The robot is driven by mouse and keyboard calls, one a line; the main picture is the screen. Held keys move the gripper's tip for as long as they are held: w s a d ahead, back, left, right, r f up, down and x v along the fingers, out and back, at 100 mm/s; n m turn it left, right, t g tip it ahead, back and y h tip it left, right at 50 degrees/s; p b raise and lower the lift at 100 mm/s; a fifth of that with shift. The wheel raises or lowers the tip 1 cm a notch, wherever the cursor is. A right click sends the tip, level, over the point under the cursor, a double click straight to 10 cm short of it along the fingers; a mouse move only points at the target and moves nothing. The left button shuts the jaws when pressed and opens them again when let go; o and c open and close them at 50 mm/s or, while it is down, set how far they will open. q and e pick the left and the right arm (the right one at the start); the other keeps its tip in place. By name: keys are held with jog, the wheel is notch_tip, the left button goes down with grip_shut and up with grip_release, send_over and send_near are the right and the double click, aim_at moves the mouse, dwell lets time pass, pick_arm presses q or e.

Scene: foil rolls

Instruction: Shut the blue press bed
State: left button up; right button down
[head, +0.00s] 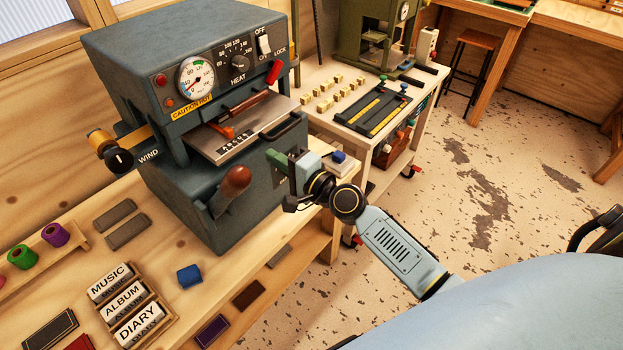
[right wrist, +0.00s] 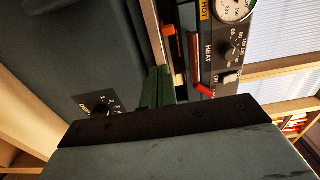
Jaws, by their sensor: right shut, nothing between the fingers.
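The blue-grey press (head: 180,60) stands on the wooden bench in the head view. Its flat metal bed (head: 222,148), with a line of type on it, sticks out from the front under the red-handled lever. A black handle (head: 285,128) is at the bed's front right edge. My right gripper (head: 276,160), with green fingers, is just below and in front of that handle, apparently apart from it, shut and empty. In the right wrist view its green fingers (right wrist: 156,88) point at the press front, with the gauge (right wrist: 232,8) at the top. My left gripper is out of view.
A brown-knobbed lever (head: 235,181) projects from the press's lower front, left of my gripper. A second table (head: 340,88) stands behind. Open floor lies right.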

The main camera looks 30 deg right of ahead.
jog(key=b+v, duration=0.1)
jog(key=v, duration=0.7)
jog(key=w+d+r+n+g+y+b, duration=0.1)
jog(key=w+d+r+g+b, duration=0.15)
jog(key=d, duration=0.65)
jog(key=w+d+r+n+g+y+b, duration=0.1)
jog(key=d+b, duration=0.2)
jog(key=d, duration=0.6)
jog(key=x, duration=1.4)
jog(key=shift+a+p, duration=0.25)
jog(key=shift+p, duration=0.05)
jog(key=shift+f, duration=0.1)
